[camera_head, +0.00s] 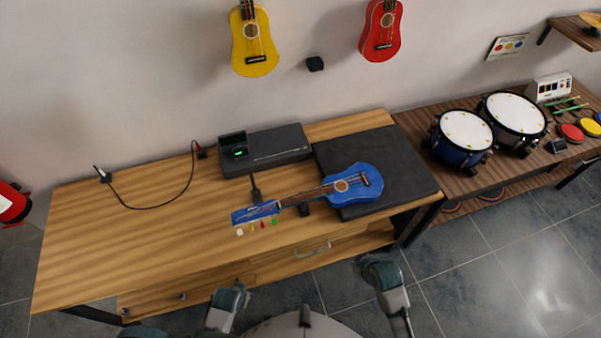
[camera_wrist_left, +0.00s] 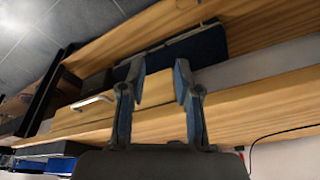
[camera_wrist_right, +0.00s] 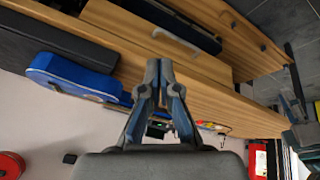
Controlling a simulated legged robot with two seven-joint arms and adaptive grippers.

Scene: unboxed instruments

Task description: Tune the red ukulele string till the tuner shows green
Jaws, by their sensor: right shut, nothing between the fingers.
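A blue ukulele (camera_head: 357,183) lies on the wooden table, its body on a black mat and its neck pointing left. Its headstock (camera_head: 256,213) has white, yellow, red and green pegs along the near side; the red peg (camera_head: 262,225) is near the table's front edge. A small dark tuner (camera_head: 239,152) with a lit green display sits at the black case. My left gripper (camera_wrist_left: 158,78) is open and empty, in front of the table. My right gripper (camera_wrist_right: 159,68) is shut and empty, also in front of the table, apart from the ukulele (camera_wrist_right: 70,75).
The black case (camera_head: 280,147) stands behind the neck, and the black mat (camera_head: 405,165) covers the table's right. A cable (camera_head: 165,204) crosses the left side, otherwise clear. A drawer handle (camera_head: 312,250) projects below the front edge. Drums (camera_head: 465,130) stand on the right-hand bench.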

